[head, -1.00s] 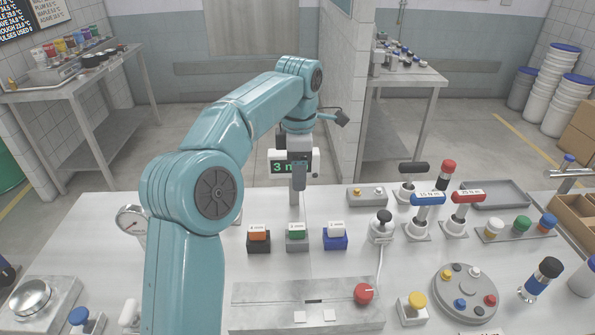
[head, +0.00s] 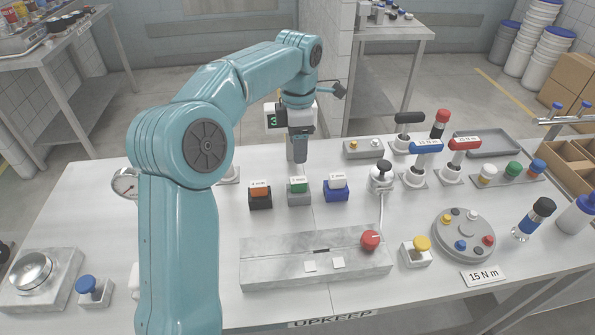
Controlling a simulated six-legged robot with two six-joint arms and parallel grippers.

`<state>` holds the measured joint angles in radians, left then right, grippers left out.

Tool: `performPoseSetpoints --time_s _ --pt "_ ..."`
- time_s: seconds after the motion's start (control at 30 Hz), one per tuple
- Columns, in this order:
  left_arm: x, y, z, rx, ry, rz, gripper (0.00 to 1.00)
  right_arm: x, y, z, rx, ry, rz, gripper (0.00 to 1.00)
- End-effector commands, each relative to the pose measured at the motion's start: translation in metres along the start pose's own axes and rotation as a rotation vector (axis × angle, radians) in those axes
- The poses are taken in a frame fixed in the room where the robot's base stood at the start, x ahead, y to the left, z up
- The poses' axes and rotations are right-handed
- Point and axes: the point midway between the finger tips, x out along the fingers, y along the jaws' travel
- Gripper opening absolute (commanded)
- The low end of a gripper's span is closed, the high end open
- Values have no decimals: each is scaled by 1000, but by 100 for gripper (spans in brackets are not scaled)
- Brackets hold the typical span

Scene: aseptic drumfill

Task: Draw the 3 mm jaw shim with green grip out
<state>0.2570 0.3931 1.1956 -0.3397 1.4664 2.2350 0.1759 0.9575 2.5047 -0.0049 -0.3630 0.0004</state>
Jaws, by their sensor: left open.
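The label is too small to read surely. My left gripper (head: 299,160) points down just above and, in the picture, behind the green grip. It is open and empty, with the jaws seen nearly edge-on, so their gap is hard to see. It looks apart from the shim. My right gripper is not in view.
An orange-gripped shim (head: 259,191) stands close left and a blue holder (head: 336,194) with a white-topped piece close right. A grey fixture with a red knob (head: 370,240) lies in front.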

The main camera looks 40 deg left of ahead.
Motion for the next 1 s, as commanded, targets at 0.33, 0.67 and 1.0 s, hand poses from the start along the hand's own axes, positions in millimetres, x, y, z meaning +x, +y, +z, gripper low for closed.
performPoseSetpoints --time_s 0.33,0.67,1.0 --pt "76 -1 -1 4 3 -4 58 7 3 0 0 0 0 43" --pt "107 0 -1 4 0 0 58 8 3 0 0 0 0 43" --pt "108 0 -1 4 0 0 36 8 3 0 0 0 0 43"
